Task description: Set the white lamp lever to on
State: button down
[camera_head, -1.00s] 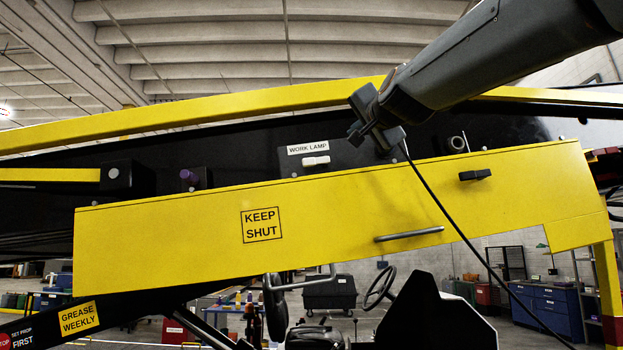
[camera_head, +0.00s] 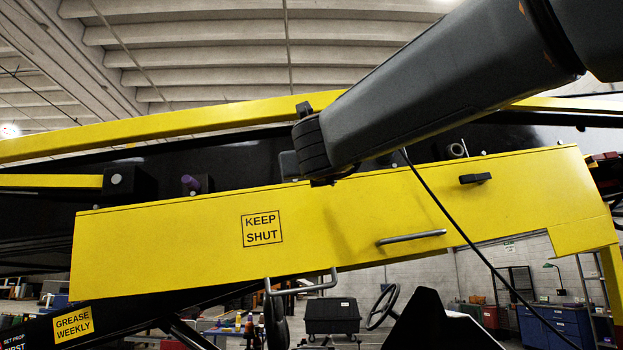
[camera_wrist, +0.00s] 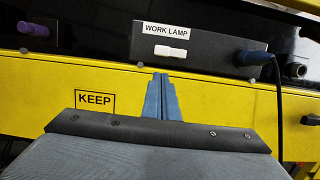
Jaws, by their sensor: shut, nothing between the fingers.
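The white lamp lever (camera_wrist: 171,52) shows in the wrist view on a dark box (camera_wrist: 215,55), just under the "WORK LAMP" label (camera_wrist: 166,31). It lies level, and I cannot tell which setting that is. My gripper (camera_wrist: 160,76) is shut and empty. In the wrist view its fingertips are just below the lever, in front of the top edge of the yellow panel; I see no contact. In the head view my arm hides the lever, the label and most of the box.
The yellow "KEEP SHUT" panel (camera_head: 200,245) spans the space below the box. A purple knob (camera_wrist: 33,30) stands to the left. A dark cable with a blue plug (camera_wrist: 252,57) enters the box at the right and hangs down over the panel.

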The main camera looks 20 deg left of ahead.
jog(key=shift+w, duration=0.1)
jog(key=p+x, duration=0.4)
jog(key=x, duration=0.5)
jog(key=shift+w+a+p, duration=0.15)
jog(key=shift+w+p, duration=0.15)
jog(key=shift+w, duration=0.05)
